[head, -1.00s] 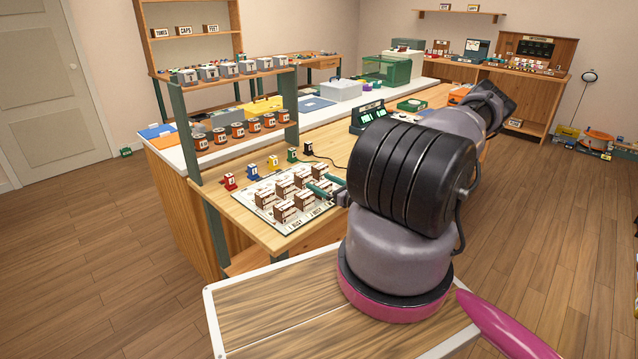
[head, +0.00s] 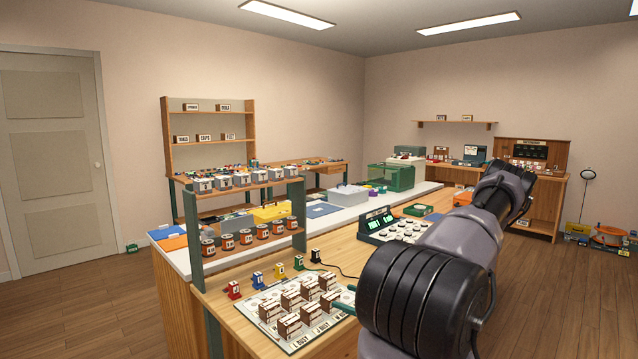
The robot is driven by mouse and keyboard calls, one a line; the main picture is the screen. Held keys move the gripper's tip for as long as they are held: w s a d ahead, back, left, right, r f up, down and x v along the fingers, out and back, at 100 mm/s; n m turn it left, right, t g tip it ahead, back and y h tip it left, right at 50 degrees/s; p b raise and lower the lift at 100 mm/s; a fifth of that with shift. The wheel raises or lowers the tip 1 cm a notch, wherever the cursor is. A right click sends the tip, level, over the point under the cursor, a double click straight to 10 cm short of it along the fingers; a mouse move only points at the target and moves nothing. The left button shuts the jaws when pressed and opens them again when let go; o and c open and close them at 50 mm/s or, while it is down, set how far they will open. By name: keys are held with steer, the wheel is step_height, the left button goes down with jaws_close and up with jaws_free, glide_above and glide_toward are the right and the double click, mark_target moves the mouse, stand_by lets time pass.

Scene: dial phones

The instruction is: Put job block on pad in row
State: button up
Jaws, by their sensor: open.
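Several brown job blocks with white faces (head: 289,326) stand in rows on a white printed board (head: 300,343) on the wooden counter. The board has dark lettering along its front edge, too small to read surely. I cannot tell which block or which pad on the board is the task's own. My gripper (head: 344,300) is at the right edge of the board, beside the right-hand blocks. Its teal fingers are apart, and no block shows between them. My dark arm hides the rest of the gripper and the board's right side.
Small red (head: 233,290), blue, yellow, green and black figures line the board's back edge. A console with a green display (head: 378,222) stands behind, with a cable nearby. A shelf rack with grey boxes and orange tins (head: 227,242) rises at the left.

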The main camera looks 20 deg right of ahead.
steer(key=s+a+r+n+g, duration=0.2)
steer(key=a+r+n+g, duration=0.5)
steer(key=r, duration=0.4)
steer(key=s+a+r+n+g, duration=0.2)
steer(key=a+r+n+g, duration=0.4)
steer(key=r+n, duration=0.4)
steer(key=s+a+r+n+t+h, duration=0.2)
steer(key=s+r, duration=0.4)
steer(key=r, duration=0.5)
steer(key=s+a+r+n+t+h, duration=0.3)
steer(key=s+r+n+h, duration=0.2)
steer(key=r, duration=0.6)
steer(key=shift+s+a, duration=0.2)
steer(key=shift+s, duration=0.9)
